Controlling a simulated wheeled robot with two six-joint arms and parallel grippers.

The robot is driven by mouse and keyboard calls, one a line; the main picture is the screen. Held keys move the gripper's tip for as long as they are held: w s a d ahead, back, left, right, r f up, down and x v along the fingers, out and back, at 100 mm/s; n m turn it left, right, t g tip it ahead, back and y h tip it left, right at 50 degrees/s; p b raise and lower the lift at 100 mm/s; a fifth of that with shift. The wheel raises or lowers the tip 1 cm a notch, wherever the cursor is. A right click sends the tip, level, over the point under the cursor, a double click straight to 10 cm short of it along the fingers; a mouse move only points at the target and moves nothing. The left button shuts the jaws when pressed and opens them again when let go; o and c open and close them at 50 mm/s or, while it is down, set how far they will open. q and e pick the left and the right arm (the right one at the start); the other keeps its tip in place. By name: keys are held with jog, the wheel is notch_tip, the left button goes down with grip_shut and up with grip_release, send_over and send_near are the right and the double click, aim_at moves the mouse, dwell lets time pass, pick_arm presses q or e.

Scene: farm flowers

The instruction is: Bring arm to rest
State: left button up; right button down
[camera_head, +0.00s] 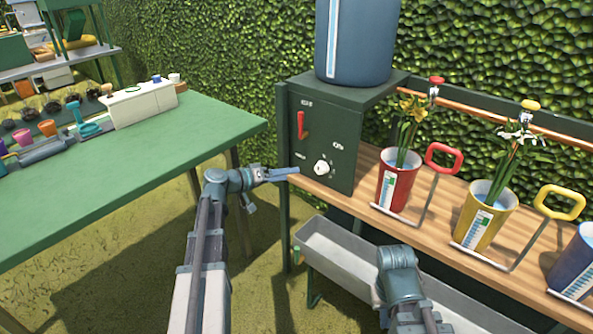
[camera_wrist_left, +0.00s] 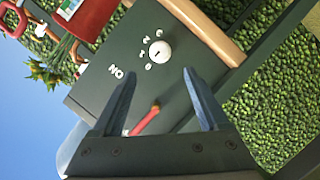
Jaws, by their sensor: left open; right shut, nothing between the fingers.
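My left gripper (camera_head: 278,178) is open and empty in front of the dark green control box (camera_head: 345,135). In the left wrist view its two fingers (camera_wrist_left: 160,72) are spread wide with nothing between them. The box face behind them carries a red lever (camera_head: 301,125) and a white round knob (camera_head: 321,168). The lever (camera_wrist_left: 146,118) appears between the fingers in the wrist view, and the knob (camera_wrist_left: 160,52) just past the tips. Part of my right arm (camera_head: 400,275) shows at the bottom, over the trough; its gripper fingers are not in view.
A blue tank (camera_head: 357,40) stands on the box. A wooden shelf (camera_head: 365,190) holds a red bucket (camera_head: 394,185) and a yellow bucket (camera_head: 480,222) with flowers, and a blue bucket (camera_head: 575,265). A grey trough (camera_head: 345,255) lies below. A green table (camera_head: 130,160) is at left.

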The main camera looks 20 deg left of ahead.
pick_arm(q)
jog(key=shift+s+a+r, duration=0.1)
jog(key=shift+s+a, duration=0.25)
jog(key=shift+s, duration=0.1)
jog(key=shift+d, duration=0.1)
jog(key=s+d+f+m+g, duration=0.2)
jog(key=s+d+f+g, duration=0.25)
jog(key=d, duration=0.45)
jog(key=s+d+f+m+g, duration=0.25)
jog(key=s+d+f, duration=0.2)
jog(key=d, duration=0.55)
jog(key=s+d+f+m+g+y, duration=0.1)
jog(key=s+d+f+g+y, duration=0.3)
jog(key=s, duration=0.4)
jog(key=s+d+f+m+g+y, duration=0.1)
jog(key=s+d+f+y, duration=0.15)
jog(key=s+y, duration=0.45)
notch_tip(320, 180, up, 30)
jog(key=s+h+p, duration=0.1)
jog(key=p, duration=2.9)
jog(key=shift+s+a, duration=0.35)
